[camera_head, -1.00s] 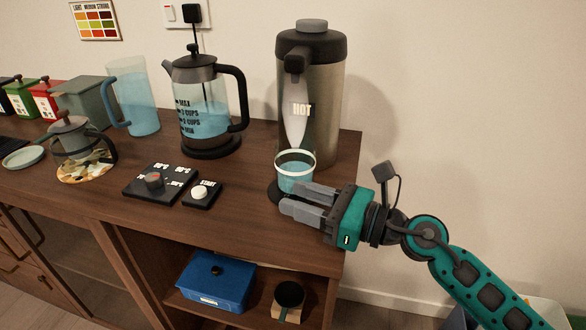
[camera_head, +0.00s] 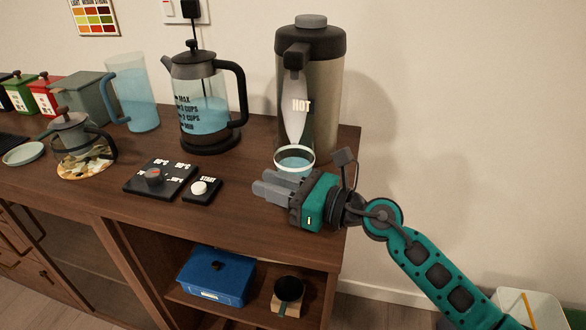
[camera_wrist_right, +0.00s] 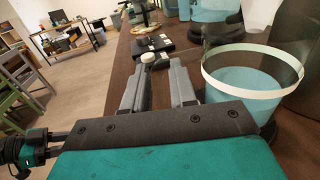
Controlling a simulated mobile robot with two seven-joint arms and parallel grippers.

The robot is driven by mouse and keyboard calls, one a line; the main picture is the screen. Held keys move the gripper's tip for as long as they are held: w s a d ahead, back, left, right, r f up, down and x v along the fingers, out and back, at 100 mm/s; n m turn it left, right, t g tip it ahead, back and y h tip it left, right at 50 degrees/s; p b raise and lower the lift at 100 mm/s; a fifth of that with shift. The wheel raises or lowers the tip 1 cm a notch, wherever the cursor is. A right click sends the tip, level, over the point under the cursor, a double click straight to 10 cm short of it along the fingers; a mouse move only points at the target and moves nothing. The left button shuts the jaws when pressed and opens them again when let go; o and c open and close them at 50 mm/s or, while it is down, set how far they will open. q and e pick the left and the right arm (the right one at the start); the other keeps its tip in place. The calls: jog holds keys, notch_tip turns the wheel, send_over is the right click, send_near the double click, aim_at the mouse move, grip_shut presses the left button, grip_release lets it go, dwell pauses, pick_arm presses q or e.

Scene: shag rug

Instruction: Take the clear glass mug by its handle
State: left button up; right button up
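The clear glass mug (camera_head: 295,161) with a pale rim and bluish liquid stands under the spout of the HOT dispenser. My right gripper hides its lower part in the head view. In the right wrist view the mug (camera_wrist_right: 255,80) is large, to the right of the fingers. I cannot make out its handle in either view. My right gripper (camera_head: 265,186) is in front of the mug, fingers pointing left. In the wrist view a gap with bare wood shows between the fingers (camera_wrist_right: 160,78), so it is open and empty. My left gripper is not in view.
The tall HOT dispenser (camera_head: 325,90) stands behind the mug. A start button panel (camera_head: 202,190) and a dial panel (camera_head: 160,179) lie left of my fingers. A kettle (camera_head: 206,115) stands behind them. The counter's right edge is close to my wrist.

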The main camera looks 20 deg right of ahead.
grip_shut()
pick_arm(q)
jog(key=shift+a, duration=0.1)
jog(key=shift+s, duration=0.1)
pick_arm(e)
jog(key=shift+r, duration=0.15)
